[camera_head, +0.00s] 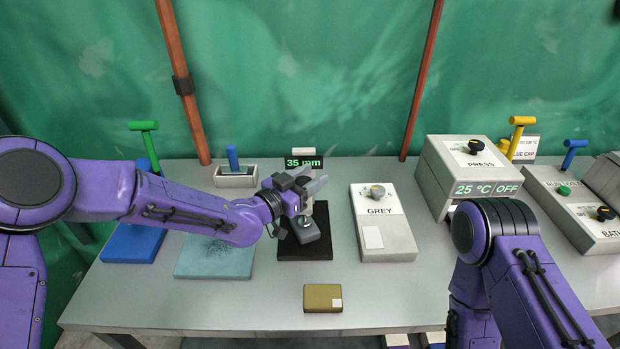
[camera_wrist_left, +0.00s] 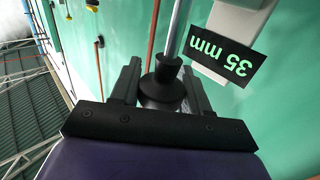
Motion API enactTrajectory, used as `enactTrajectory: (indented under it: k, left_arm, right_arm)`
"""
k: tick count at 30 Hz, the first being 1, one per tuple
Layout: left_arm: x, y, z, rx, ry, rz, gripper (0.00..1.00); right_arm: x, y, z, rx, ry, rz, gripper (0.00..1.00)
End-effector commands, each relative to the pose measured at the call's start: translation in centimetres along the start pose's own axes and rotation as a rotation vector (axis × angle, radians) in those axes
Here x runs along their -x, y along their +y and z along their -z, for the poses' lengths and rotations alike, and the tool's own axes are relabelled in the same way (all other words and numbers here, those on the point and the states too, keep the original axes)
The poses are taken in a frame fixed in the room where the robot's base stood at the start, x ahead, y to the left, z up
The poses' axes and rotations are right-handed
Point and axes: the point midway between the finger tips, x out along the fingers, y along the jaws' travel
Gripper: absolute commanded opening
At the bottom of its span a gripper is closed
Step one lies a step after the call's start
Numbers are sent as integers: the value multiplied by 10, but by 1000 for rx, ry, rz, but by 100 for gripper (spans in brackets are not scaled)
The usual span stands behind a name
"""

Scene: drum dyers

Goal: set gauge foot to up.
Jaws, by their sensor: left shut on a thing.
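The gauge stands at the middle of the table with a black base (camera_head: 305,248), a pale column and a display (camera_head: 304,163) that reads 35 mm. Its grey foot (camera_head: 306,231) sits low, close over the base; I cannot tell whether it touches. My left gripper (camera_head: 313,186) is at the gauge's upper part, below the display. In the left wrist view, the left gripper (camera_wrist_left: 160,85) is shut on a black knob (camera_wrist_left: 162,92) on a metal rod, beside the display (camera_wrist_left: 222,54). The gripper hides part of the gauge in the head view. My right gripper is out of view.
A GREY dial box (camera_head: 390,240) stands just right of the gauge. A pale blue mat (camera_head: 215,262) and a blue base (camera_head: 132,246) lie left. A tan block (camera_head: 322,298) lies in front. The PRESS box (camera_head: 470,165) is farther right. The front table area is mostly clear.

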Motion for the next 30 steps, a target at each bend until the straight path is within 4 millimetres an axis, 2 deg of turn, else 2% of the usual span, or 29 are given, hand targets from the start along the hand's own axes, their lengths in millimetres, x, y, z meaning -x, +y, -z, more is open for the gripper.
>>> enactTrajectory:
  k: [1,4,12,13,14,15,24,26,30]
  left_arm:
    - [0,0,11,0,5,1,0]
    - [0,-1,25,1,5,2,0]
    - [0,-1,28,4,8,3,0]
    - [-1,-1,28,4,9,3,52]
    - [-1,-1,28,4,9,4,62]
    - [-1,-1,28,4,9,3,66]
    - [3,-1,24,2,4,2,66]
    - [10,-1,24,0,4,3,66]
    - [42,-2,22,1,6,5,66]
  right_arm:
    - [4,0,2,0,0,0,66]
    - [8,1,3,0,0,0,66]
    - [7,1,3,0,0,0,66]
    - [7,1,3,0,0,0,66]
    - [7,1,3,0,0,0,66]
    - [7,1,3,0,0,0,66]
    - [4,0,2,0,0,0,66]
    - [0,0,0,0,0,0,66]
    - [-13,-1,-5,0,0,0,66]
